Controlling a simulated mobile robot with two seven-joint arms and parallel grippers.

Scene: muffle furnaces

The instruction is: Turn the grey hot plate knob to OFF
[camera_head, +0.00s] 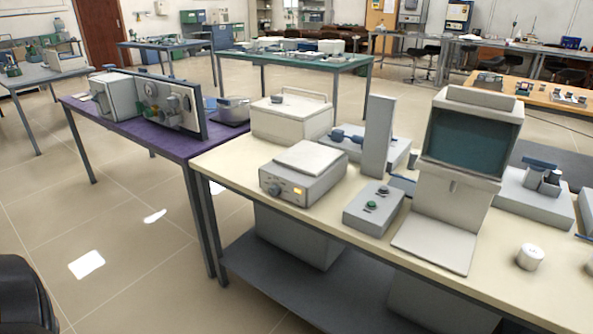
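A white, box-shaped device that looks like the hot plate (327,187) stands near the front left edge of the cream table, with a pale square top plate. Its front panel faces me and carries a bluish-grey round knob (275,190) at the left and a small lit yellow display (299,191) at the right. The knob's pointer and markings are too small to read.
The cream table (420,270) also holds a grey control box (361,219) with a green button, a large machine with a dark screen (465,145) and a white jar (530,256). A purple table (170,141) adjoins at the left. Floor at the front left is clear.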

